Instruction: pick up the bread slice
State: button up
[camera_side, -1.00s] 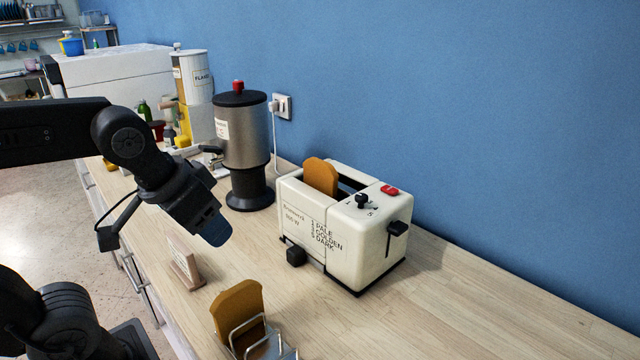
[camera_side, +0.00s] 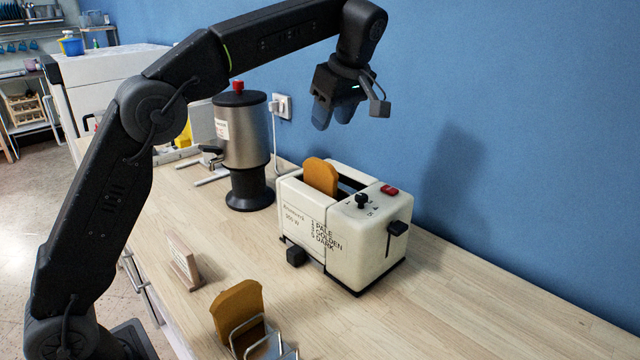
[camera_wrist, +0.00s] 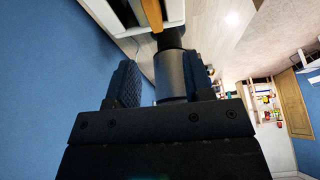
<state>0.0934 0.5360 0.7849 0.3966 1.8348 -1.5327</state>
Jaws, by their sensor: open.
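One brown bread slice (camera_side: 320,177) stands upright in a slot of the white toaster (camera_side: 345,228), its top sticking out. It also shows in part at the top of the wrist view (camera_wrist: 152,14). Another brown slice (camera_side: 237,308) stands in a wire rack (camera_side: 262,340) at the front of the counter. My gripper (camera_side: 333,115) is open and empty, pointing down above the toaster and clear of the slice in it. Its two fingers show apart in the wrist view (camera_wrist: 163,82).
A steel canister with a red knob (camera_side: 241,135) stands left of the toaster. A small wooden sign (camera_side: 183,262) stands near the front edge. The blue wall (camera_side: 520,130) is close behind. The counter right of the toaster (camera_side: 470,300) is clear.

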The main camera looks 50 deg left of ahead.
aim_at(321, 162)
jog(key=shift+n, duration=0.4)
jog(key=x, duration=0.8)
jog(key=shift+w+f, duration=0.25)
jog(key=shift+f, duration=0.05)
jog(key=shift+w+x, duration=0.1)
jog(key=shift+x, duration=1.3)
jog(key=shift+w+x, duration=0.15)
jog(key=shift+x, duration=1.2)
jog(key=shift+f, duration=0.2)
jog(key=shift+c, duration=0.4)
grip_shut()
